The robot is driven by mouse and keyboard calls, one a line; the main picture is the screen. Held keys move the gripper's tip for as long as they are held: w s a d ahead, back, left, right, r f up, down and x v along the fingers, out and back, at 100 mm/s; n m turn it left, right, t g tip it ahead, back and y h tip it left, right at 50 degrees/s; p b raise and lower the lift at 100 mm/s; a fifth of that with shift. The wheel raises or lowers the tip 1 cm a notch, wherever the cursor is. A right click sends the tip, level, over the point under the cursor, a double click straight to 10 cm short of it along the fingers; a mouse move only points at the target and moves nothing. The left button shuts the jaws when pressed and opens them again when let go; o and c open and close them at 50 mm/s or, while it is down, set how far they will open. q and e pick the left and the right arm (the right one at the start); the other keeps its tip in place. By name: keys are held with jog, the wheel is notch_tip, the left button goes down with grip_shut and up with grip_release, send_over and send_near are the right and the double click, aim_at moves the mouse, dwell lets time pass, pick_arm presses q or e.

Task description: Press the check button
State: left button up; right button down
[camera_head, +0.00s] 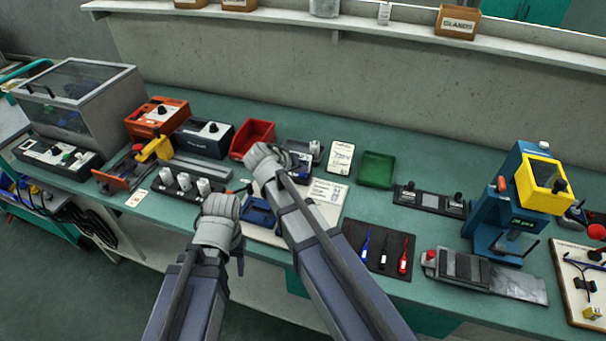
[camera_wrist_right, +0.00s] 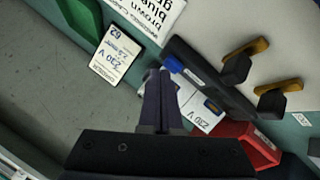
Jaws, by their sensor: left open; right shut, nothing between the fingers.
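My right gripper (camera_head: 265,152) is over the middle of the bench, in front of the red bin. In the right wrist view its fingers (camera_wrist_right: 157,80) are shut and empty. I cannot tell whether the fingertips touch anything. My left gripper (camera_head: 224,203) is open near the front edge, by a black block with several white knobs (camera_head: 184,186). No part is clearly readable as the check button; the right hand hides part of the bench.
A red bin (camera_head: 252,137) and a green tray (camera_head: 377,169) stand toward the back. A dark mat (camera_head: 352,258) with screwdrivers lies in front. A blue press (camera_head: 496,215) with a yellow head stands at right. A hooded box (camera_head: 88,105) stands at left.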

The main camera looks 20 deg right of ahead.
aim_at(301, 180)
jog(key=shift+f+b, duration=0.3)
jog(key=shift+f, duration=0.1)
jog(key=shift+r, duration=0.15)
dwell(0.4)
jog(key=shift+r+p, duration=0.75)
jog(key=shift+p, duration=0.15)
notch_tip(301, 180, up, 5)
jog(key=p, duration=0.5)
jog(key=shift+a+f, duration=0.1)
dwell(0.5)
